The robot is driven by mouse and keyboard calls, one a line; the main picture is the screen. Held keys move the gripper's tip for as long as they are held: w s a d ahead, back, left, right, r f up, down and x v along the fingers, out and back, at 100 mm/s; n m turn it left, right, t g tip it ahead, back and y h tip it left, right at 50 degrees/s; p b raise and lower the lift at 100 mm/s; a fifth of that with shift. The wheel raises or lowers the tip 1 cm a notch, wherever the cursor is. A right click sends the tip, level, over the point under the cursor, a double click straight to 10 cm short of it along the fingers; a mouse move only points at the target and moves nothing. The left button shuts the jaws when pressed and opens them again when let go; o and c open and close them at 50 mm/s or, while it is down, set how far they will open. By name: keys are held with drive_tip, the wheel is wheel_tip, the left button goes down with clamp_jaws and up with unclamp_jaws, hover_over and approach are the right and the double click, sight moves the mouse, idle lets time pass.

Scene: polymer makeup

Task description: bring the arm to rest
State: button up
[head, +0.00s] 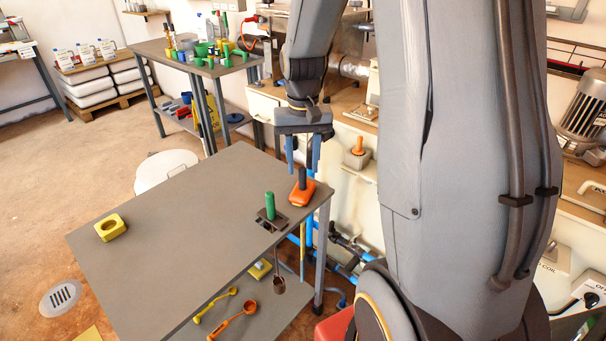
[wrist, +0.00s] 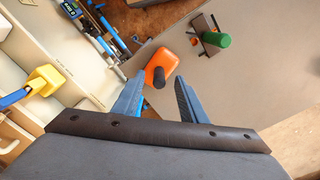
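My gripper (head: 302,158) hangs above the far right corner of the grey table (head: 170,230), its two blue fingers pointing down. In the wrist view my gripper (wrist: 157,100) has its fingers spread apart with nothing between them that it holds. Below the fingers an orange block with a black handle (head: 301,193) sits at the table's corner; it also shows in the wrist view (wrist: 165,62). A green-handled piece on a dark plate (head: 270,207) stands beside it, also in the wrist view (wrist: 222,41). My arm rises in front of the right side of the head view.
A yellow block with a hole (head: 110,228) lies at the table's left end. The table's middle is bare. A second table (head: 180,50) with green and yellow items stands behind. A white round lid (head: 166,170) is beyond the table. Ladles (head: 230,322) are below the table's edge.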

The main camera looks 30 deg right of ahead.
drive_tip(key=shift+r, duration=1.55)
